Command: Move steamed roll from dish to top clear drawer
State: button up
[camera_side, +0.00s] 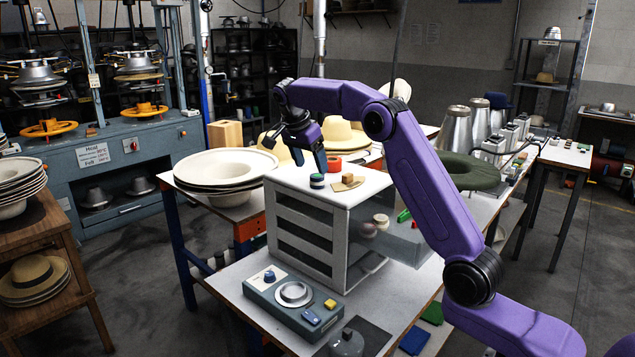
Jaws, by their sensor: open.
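My gripper (310,159) is open and empty, pointing down above the white top of the cabinet (305,232). Below it are a small round green and black item (317,182) and a tan flat oval piece (346,186) bearing a brown cube (348,178). A clear drawer (408,248) sticks out of the cabinet's right side near its top. Two small rounded things, one pale (380,219) and one pinkish (368,230), show at the drawer's cabinet end. I cannot tell for sure which thing is the steamed roll or the dish.
A red ring (334,163) lies at the back of the cabinet top. A control box (292,300) with a dial stands in front. Hat brims (225,170) are stacked at left. A green item (404,215) lies beside or in the drawer. My forearm crosses right of the drawer.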

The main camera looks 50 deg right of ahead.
aim_at(315, 177)
jog(key=x, duration=0.5)
jog(key=shift+f, duration=0.15)
jog(key=shift+c, duration=0.3)
jog(key=c, duration=1.2)
jog(key=shift+o, duration=0.2)
